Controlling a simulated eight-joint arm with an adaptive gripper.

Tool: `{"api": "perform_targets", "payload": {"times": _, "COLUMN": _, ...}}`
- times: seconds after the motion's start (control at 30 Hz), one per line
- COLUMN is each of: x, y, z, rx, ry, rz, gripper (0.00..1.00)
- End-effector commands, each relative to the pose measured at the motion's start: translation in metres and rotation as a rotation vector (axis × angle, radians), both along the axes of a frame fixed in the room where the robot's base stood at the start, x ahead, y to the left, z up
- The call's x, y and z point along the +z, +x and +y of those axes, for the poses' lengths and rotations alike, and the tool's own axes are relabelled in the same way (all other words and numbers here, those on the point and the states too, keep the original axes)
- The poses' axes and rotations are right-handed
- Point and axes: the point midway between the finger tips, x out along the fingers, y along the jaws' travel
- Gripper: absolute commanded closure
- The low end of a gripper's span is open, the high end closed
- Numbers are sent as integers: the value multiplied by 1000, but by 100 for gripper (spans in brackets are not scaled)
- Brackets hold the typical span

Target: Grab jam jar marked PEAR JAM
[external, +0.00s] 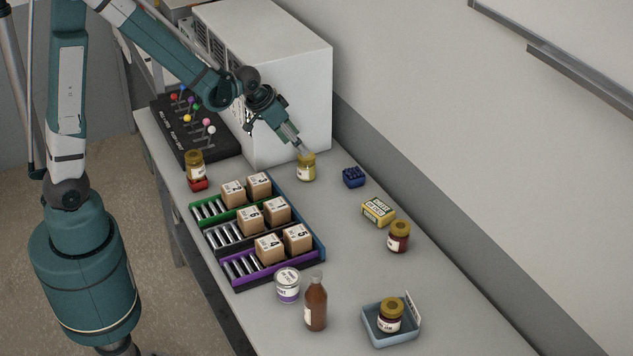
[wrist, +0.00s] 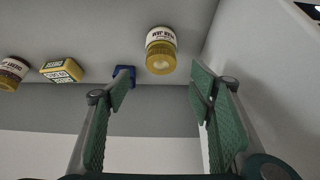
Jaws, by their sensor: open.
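The PEAR JAM jar (external: 306,170) is a yellow-green jar with a gold lid and white label, standing upright on the table near the white box-shaped appliance. In the wrist view the same jar (wrist: 161,54) appears upside down, its label reading as PEAR JAM inverted. My gripper (external: 300,147) is at the jar's lid in the external view; whether it touches cannot be told. In the wrist view my gripper (wrist: 162,88) is open, its green pads spread, with the jar beyond the fingertips and nothing between them.
A small blue block-like holder (external: 353,177) stands right of the jar. A yellow box (external: 378,211) and a dark red jar (external: 399,244) are further right. The white appliance (external: 290,90) rises close behind my gripper. A rack with cartons (external: 322,247) lies in front.

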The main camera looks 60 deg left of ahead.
Motion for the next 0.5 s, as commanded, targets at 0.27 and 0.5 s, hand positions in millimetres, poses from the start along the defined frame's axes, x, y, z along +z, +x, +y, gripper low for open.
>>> {"api": "perform_targets", "payload": {"times": 0.27, "x": -7, "y": 4, "z": 1, "rx": 0, "ry": 0, "rz": 2, "gripper": 46}}
{"api": "perform_targets", "payload": {"times": 0.5, "x": -7, "y": 4, "z": 1, "rx": 0, "ry": 0, "rz": 2, "gripper": 46}}
